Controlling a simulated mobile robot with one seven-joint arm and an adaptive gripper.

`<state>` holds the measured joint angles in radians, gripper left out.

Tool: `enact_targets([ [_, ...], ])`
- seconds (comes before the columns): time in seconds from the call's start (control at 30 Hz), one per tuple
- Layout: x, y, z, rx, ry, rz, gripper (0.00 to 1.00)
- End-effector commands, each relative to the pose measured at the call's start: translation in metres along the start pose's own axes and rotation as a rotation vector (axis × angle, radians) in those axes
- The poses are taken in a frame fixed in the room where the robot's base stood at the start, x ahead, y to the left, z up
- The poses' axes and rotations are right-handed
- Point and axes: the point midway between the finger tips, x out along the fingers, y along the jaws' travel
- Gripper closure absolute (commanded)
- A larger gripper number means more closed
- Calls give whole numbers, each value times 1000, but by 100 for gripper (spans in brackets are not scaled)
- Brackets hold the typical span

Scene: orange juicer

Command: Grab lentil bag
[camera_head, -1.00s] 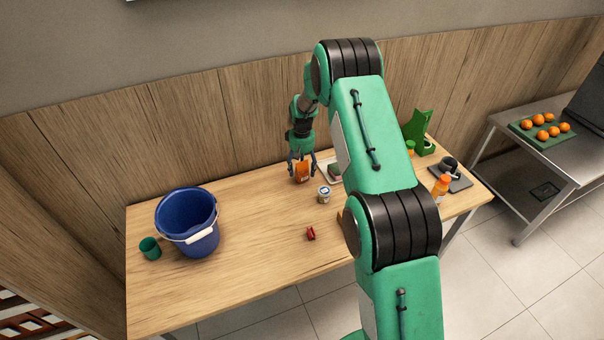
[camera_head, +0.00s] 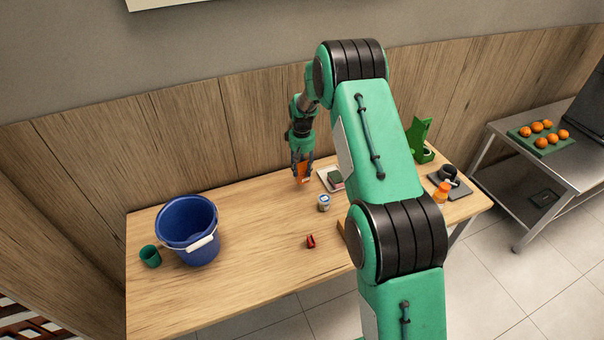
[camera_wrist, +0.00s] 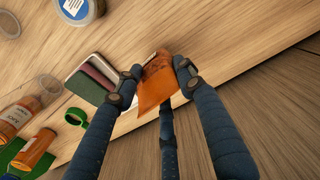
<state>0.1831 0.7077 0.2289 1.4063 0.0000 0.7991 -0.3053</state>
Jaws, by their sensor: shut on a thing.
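The lentil bag is an orange packet (camera_head: 303,173), seen in the head view at the far side of the wooden table. In the wrist view the orange bag (camera_wrist: 157,82) lies between the fingers of my gripper (camera_wrist: 155,80). The fingers press on it from both sides. In the head view my gripper (camera_head: 302,170) points down with the bag between its fingers. I cannot tell whether the bag's lower end touches the table.
A small jar (camera_head: 324,203) and a red item (camera_head: 311,241) stand nearer on the table (camera_head: 250,255). A tray (camera_head: 326,178) with a sponge-like block is just right. A blue bucket (camera_head: 188,231) and green cup (camera_head: 150,257) are at left. A wood-panelled wall rises close behind.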

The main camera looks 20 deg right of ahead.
Motion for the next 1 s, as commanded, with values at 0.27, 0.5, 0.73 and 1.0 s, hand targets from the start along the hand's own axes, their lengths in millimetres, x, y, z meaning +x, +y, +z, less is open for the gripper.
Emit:
enact_targets([
  [0.27, -44, 0, -1, 0, 2, 1, 97],
  [0.5, -59, 0, 0, 0, 0, 0, 97],
  [0.73, -60, 0, 0, 0, 0, 0, 97],
  [1.0, -60, 0, 0, 0, 1, 0, 97],
])
